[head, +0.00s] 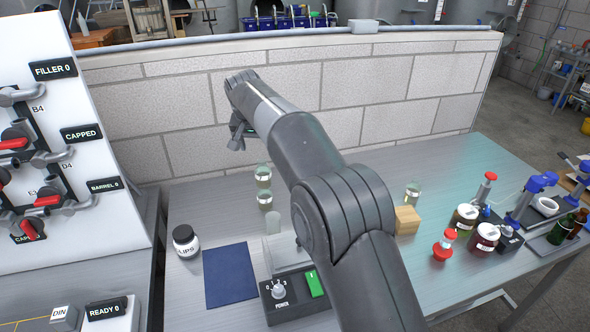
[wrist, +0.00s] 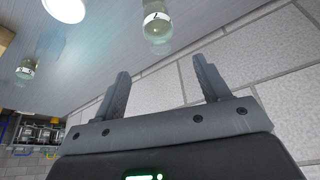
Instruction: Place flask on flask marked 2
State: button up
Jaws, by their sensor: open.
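Two small clear flasks with pale labels stand in a line left of my arm in the head view, a rear one (head: 263,174) and a front one (head: 265,200). A third similar flask (head: 412,191) stands behind the wooden block. My gripper (head: 237,136) is up near the wall, behind and left of the rear flask. In the wrist view my gripper (wrist: 160,66) is open and empty, with a labelled flask (wrist: 157,28) beyond the fingers, apart from them. Another flask (wrist: 27,67) shows at left. The label marks are too small to read surely.
A jar marked LIPS (head: 186,241), a blue mat (head: 230,276) and a power switch box (head: 293,298) are at front left. The wooden block (head: 406,221), red-lidded jars (head: 484,239) and presses stand right. A low block wall (head: 300,100) runs behind the bench.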

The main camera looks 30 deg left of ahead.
jog(key=w+d+r+m, duration=0.1)
jog(key=d+r, duration=0.4)
jog(key=d, duration=0.8)
jog(key=w+d+r+m, duration=0.1)
jog(key=d+r, duration=0.5)
jog(key=d, duration=0.7)
jog(key=s+d+r, duration=0.1)
jog(key=s+d, duration=0.3)
jog(key=d, duration=0.5)
jog(key=s+d+r, duration=0.1)
jog(key=s+d, duration=0.3)
jog(key=d, duration=0.6)
jog(key=s+d+f+m, duration=0.1)
jog(key=s+d+f, duration=0.2)
jog(key=s+d, duration=0.2)
jog(key=s+d+f+t+h, duration=0.1)
jog(key=s+d+f, duration=0.3)
jog(key=s, duration=0.5)
jog(key=s+d+f+m, duration=0.1)
jog(key=s+d+f, duration=0.2)
jog(key=s+d, duration=0.3)
jog(key=shift+s+d+f+m+h, duration=0.3)
jog(key=shift+s+d+f+h, duration=0.05)
jog(key=shift+s+h, duration=0.05)
